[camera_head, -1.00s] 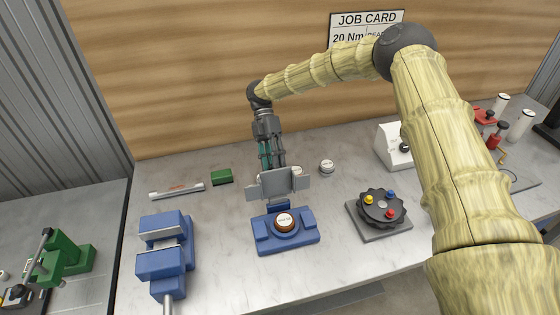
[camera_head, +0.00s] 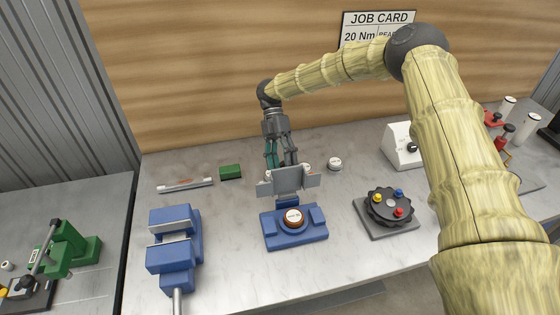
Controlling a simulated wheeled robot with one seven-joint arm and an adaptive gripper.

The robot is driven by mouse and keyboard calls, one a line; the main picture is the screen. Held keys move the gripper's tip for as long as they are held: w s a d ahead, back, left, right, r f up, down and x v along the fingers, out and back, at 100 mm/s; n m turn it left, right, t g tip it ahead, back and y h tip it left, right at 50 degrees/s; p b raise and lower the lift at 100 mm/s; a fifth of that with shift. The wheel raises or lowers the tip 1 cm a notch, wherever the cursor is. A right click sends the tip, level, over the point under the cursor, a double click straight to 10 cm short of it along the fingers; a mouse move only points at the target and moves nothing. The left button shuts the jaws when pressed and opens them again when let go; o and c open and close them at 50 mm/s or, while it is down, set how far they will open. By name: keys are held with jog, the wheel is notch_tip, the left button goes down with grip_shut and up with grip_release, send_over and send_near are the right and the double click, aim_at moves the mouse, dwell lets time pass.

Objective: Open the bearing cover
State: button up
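The bearing cover (camera_head: 289,181) is a grey flat plate with side flaps. It stands raised at the back of the blue bearing block (camera_head: 312,239). My gripper (camera_head: 281,160) points down just behind the cover. Its fingers look spread apart, with a gap between them. The cover hides the fingertips, so I cannot tell whether they touch it.
A blue vise (camera_head: 172,253) stands left of the block, and a black knob plate with coloured knobs (camera_head: 390,206) stands right. A green block (camera_head: 230,172), a metal bar (camera_head: 185,185) and a white round piece (camera_head: 335,163) lie behind. Bare bench surrounds the block.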

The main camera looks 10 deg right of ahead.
jog(key=shift+d+f, duration=0.25)
jog(key=shift+f, duration=0.05)
jog(key=v, duration=1.2)
jog(key=shift+r, duration=0.25)
jog(key=shift+a, duration=0.1)
